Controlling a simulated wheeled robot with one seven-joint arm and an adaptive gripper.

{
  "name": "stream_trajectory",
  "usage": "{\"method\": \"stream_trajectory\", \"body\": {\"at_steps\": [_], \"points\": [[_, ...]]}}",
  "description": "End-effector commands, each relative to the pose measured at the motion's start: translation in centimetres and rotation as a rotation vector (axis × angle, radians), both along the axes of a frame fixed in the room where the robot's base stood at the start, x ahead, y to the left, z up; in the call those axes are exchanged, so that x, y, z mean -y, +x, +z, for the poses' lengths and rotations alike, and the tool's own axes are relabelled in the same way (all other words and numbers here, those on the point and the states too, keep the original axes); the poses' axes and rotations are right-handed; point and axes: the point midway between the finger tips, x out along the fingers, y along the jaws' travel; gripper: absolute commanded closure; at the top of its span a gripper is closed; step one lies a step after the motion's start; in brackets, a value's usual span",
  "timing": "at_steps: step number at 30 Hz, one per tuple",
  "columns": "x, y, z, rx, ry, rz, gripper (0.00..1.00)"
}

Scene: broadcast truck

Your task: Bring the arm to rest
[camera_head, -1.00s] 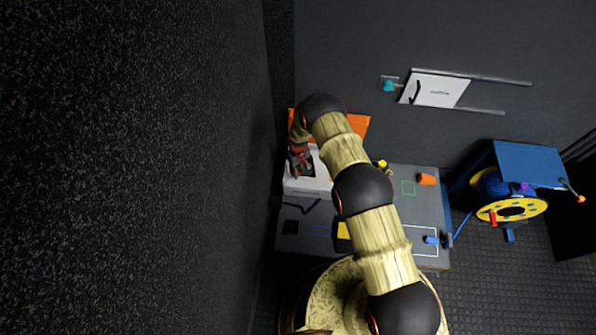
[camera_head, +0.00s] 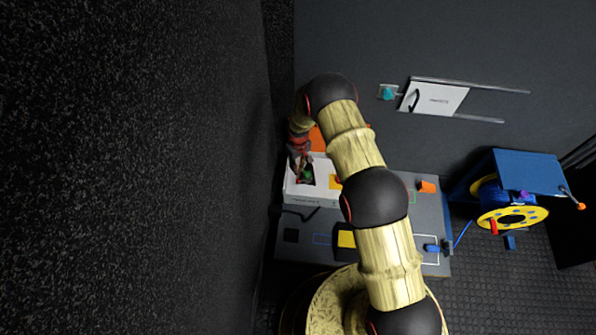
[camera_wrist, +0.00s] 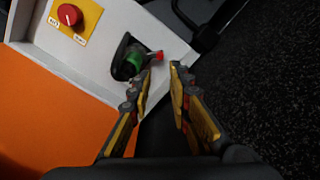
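My gripper (camera_wrist: 160,72) shows in the wrist view with its two yellow and dark fingers apart and nothing between them. Its fingertips point toward a white box (camera_wrist: 105,50), beside a dark opening that holds a green part (camera_wrist: 133,62) with a red tip (camera_wrist: 155,55). I cannot tell whether a finger touches that part. My arm reaches up and left across the worktop.
A red knob (camera_wrist: 70,15) sits on a yellow plate on the box. The grey worktop (camera_head: 300,250) carries an orange cup-like piece (camera_head: 427,187) and a blue plug-like piece (camera_head: 433,248). A blue cable reel with a yellow rim (camera_head: 512,218) stands right. A dark wall (camera_head: 140,170) rises close on the left.

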Motion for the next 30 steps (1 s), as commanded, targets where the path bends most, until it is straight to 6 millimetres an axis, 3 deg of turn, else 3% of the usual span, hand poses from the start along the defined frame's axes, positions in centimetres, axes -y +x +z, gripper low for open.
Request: {"method": "stream_trajectory", "body": {"at_steps": [23,26,30], "points": [[0.0,-0.2,0.8,-0.007,-0.002,-0.017,0.80],[0.4,-2.0,0.5,-0.057,-0.013,-0.052,0.80],[1.3,-6.3,-0.2,-0.147,-0.038,-0.085,0.80]]}}
